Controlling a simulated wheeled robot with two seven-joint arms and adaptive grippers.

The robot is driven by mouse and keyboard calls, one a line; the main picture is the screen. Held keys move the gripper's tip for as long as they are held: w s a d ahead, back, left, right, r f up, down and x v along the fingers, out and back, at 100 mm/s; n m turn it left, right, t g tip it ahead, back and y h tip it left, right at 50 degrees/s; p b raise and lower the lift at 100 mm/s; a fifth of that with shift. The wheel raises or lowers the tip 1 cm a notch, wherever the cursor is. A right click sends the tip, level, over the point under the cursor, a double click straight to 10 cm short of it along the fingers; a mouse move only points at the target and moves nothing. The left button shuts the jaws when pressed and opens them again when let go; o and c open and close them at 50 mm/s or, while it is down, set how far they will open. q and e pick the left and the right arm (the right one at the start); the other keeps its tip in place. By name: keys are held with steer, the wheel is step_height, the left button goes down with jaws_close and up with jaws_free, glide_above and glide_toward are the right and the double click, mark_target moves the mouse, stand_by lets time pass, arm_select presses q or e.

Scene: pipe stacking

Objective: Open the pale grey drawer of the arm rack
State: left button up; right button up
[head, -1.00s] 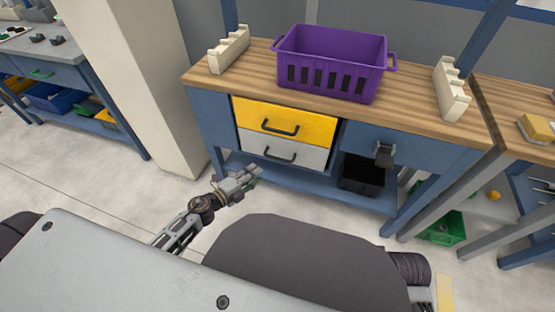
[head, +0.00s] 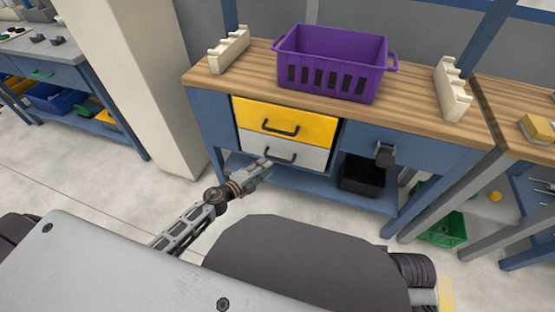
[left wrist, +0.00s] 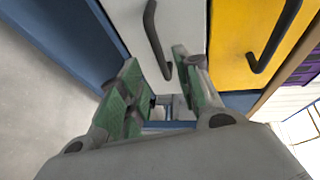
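The pale grey drawer (head: 304,152) is shut, below the yellow drawer (head: 297,121) in the blue workbench. Its dark bar handle (head: 281,157) runs across its front. My left gripper (head: 267,167) is just in front of and slightly below that handle in the head view. In the left wrist view the gripper (left wrist: 155,90) is open, its green-padded fingers spread apart. The grey drawer's handle (left wrist: 155,38) shows ahead, between the fingertips' directions; I cannot tell whether a finger touches it. My right gripper is not in view.
A purple crate (head: 333,62) stands on the wooden bench top between two cream notched racks (head: 230,50) (head: 452,90). A black bin (head: 361,174) sits on the lower shelf, right of the drawers. A pale pillar (head: 150,90) stands left of the bench.

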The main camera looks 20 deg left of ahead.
mark_target(277, 158)
arm_select(q)
steer(key=shift+b+x, duration=0.5)
steer(key=shift+x, duration=3.7)
jaws_close()
